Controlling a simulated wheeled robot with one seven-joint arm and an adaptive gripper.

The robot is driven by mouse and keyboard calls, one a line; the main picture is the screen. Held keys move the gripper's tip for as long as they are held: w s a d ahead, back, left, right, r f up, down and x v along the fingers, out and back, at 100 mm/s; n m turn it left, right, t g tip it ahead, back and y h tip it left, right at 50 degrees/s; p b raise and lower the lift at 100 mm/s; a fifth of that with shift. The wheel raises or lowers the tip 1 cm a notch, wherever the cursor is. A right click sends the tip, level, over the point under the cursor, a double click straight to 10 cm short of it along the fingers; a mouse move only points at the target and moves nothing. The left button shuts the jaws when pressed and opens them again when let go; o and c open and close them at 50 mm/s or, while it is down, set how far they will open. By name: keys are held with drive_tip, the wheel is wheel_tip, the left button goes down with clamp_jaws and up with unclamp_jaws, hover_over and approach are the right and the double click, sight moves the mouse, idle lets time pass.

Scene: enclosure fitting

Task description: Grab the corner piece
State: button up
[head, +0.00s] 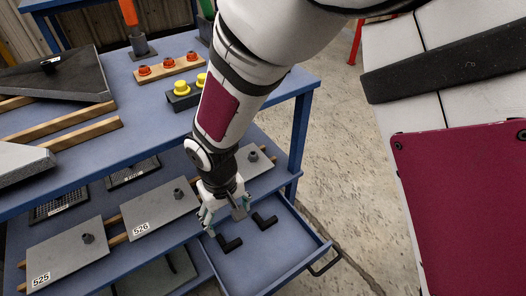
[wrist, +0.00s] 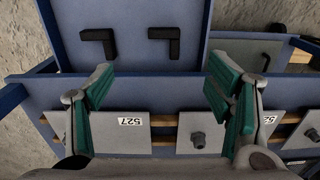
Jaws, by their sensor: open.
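Two black L-shaped corner pieces lie apart in an open blue drawer (head: 282,257). In the head view one corner piece (head: 229,243) is near the drawer's left side and the other corner piece (head: 264,221) is further back to the right. The wrist view shows one L-shaped piece (wrist: 99,41) at upper left and the other (wrist: 165,43) at upper middle. My gripper (head: 223,214) is open and empty, above the back part of the drawer. In the wrist view its teal-padded fingers (wrist: 160,82) are wide apart, with both pieces beyond the tips.
The shelf behind the drawer holds grey plates with knobs, including 525 (head: 67,254), 526 (head: 160,213) and 527 (wrist: 110,133). The blue tabletop (head: 150,118) overhangs it, carrying wooden strips and button blocks (head: 168,68). Concrete floor (head: 345,190) is open at right.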

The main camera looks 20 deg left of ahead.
drive_tip(key=b, duration=0.3)
hover_over(231, 243)
drive_tip(key=f, duration=0.9)
drive_tip(key=shift+s+d+f, duration=0.15)
drive_tip(key=shift+d+f, duration=0.1)
drive_tip(key=shift+f, duration=0.05)
drive_tip(key=shift+a+f+b, duration=0.2)
drive_tip(key=shift+f+b, duration=1.05)
drive_tip(key=shift+f, duration=1.9)
drive_tip(key=c, duration=1)
